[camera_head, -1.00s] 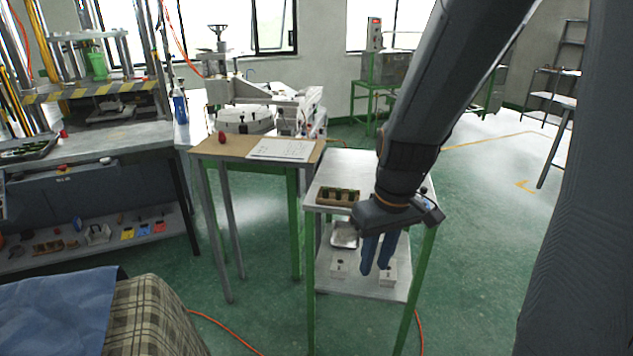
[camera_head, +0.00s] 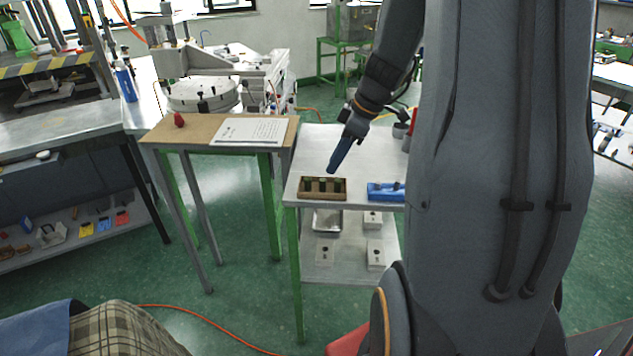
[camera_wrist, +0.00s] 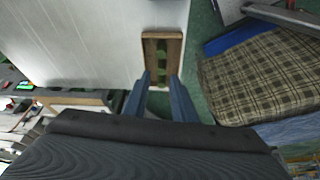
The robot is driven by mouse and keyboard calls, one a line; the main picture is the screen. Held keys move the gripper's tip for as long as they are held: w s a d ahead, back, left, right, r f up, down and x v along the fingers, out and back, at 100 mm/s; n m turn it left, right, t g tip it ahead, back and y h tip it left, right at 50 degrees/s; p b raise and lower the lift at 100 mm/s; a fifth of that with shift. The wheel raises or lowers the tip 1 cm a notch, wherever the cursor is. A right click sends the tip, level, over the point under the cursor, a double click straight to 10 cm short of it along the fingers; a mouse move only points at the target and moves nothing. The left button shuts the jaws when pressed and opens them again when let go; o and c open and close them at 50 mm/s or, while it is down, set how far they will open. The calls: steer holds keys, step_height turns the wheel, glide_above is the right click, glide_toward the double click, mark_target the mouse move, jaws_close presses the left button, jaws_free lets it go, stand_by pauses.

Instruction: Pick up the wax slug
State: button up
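A small wooden tray (camera_head: 343,195) sits near the front left edge of the metal table. Dark green pieces lie in its compartments, too small to tell apart or to name surely as the wax slug. The tray also shows in the wrist view (camera_wrist: 177,62), with its green pieces (camera_wrist: 161,50) beyond the fingers. My gripper (camera_head: 332,170) is above and just behind the tray, pointing down at a slant. In the wrist view, its two blue fingers (camera_wrist: 164,76) are apart with nothing between them.
A blue block-like item (camera_head: 384,192) lies right of the tray. Metal blocks and a pan stand on the lower shelf (camera_head: 340,262). A wooden-topped table (camera_head: 190,135) with a white sheet (camera_head: 248,132) and a red object (camera_head: 179,119) stands to the left.

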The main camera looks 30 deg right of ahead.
steer(key=shift+a+p+x, duration=0.2)
steer(key=shift+p+x, duration=1)
steer(key=shift+x, duration=1.75)
jaws_close()
